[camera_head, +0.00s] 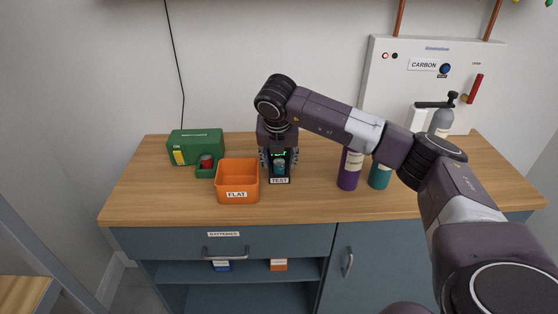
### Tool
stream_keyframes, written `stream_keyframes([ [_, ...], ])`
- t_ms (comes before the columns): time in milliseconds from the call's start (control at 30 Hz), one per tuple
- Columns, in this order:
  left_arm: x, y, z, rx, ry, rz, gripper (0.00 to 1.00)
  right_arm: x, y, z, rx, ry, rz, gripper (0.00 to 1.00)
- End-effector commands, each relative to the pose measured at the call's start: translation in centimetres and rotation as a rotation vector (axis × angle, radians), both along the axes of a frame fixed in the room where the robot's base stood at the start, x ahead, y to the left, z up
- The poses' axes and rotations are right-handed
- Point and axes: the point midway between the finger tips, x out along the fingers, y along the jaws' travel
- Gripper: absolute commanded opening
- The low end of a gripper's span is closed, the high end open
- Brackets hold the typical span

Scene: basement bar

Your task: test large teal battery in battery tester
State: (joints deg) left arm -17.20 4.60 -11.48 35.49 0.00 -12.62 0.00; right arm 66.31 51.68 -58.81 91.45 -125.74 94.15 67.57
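The dark battery tester (280,180), with a "TEST" label on its front and a lit green display, stands on the wooden counter just right of the orange bin. A teal battery (280,168) stands upright at the tester, below the display; its upper part is partly hidden. My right gripper (279,162) points down over the tester. Its fingers are spread on either side of the teal battery, with a gap seeming to show between them and it. My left gripper is not in view.
An orange bin labelled "FLAT" (237,185) looks empty. A green box (195,147) with a red item (206,162) stands behind it. A purple bottle (348,172) and a teal bottle (380,176) stand under my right arm. A white CARBON panel (390,70) is behind.

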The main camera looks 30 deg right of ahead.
Motion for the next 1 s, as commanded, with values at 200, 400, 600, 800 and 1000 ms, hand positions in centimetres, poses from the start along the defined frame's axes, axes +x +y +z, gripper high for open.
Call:
stream_keyframes([
  [200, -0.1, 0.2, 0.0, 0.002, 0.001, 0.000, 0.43, -0.1, 0.1, 0.3, 0.000, 0.000, 0.000, 0.43],
  [400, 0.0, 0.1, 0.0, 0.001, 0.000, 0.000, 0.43, -0.9, 0.7, 3.0, 0.001, -0.004, 0.000, 0.43],
  [600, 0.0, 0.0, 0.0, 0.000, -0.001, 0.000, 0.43, -2.2, 1.8, 7.0, 0.001, -0.004, 0.002, 0.43],
  [800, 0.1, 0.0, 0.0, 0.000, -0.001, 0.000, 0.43, -3.2, 2.5, 10.0, 0.001, -0.002, 0.001, 0.43],
  [1000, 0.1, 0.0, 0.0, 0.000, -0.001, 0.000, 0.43, -3.7, 2.8, 11.1, 0.000, 0.000, 0.000, 0.43],
])
